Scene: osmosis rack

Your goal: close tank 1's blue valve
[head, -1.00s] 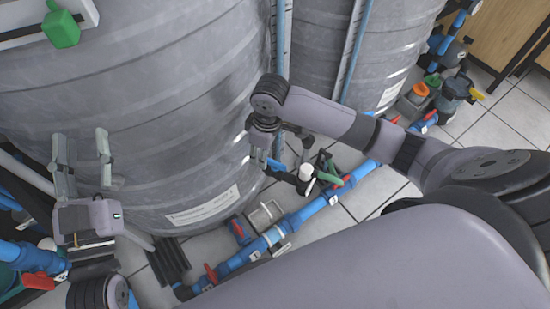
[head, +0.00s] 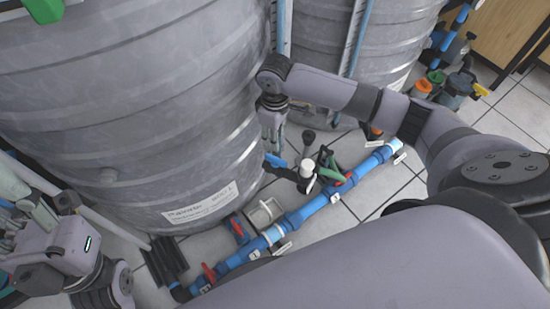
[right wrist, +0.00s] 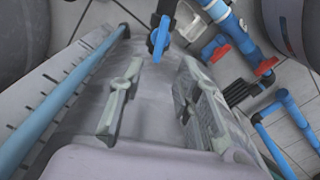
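The blue valve handle (head: 276,160) is low at the right side of the large grey tank (head: 150,130), beside a black and white pipe fitting. In the right wrist view the blue handle (right wrist: 160,38) is ahead of the fingertips, near the middle line between them. My right gripper (head: 272,128) hangs just above the handle in the head view, pointing down. In the right wrist view its fingers (right wrist: 158,95) are apart with nothing between them. My left gripper (head: 22,218) is at the left edge, partly cut off, fingers apart and away from the valve.
A blue pipe (head: 315,207) with red handles runs along the tiled floor (head: 375,190) in front of the tank. A green handle (head: 330,170) is close right of the blue one. A second grey tank (head: 390,40) stands behind. A label (head: 200,205) is on the near tank.

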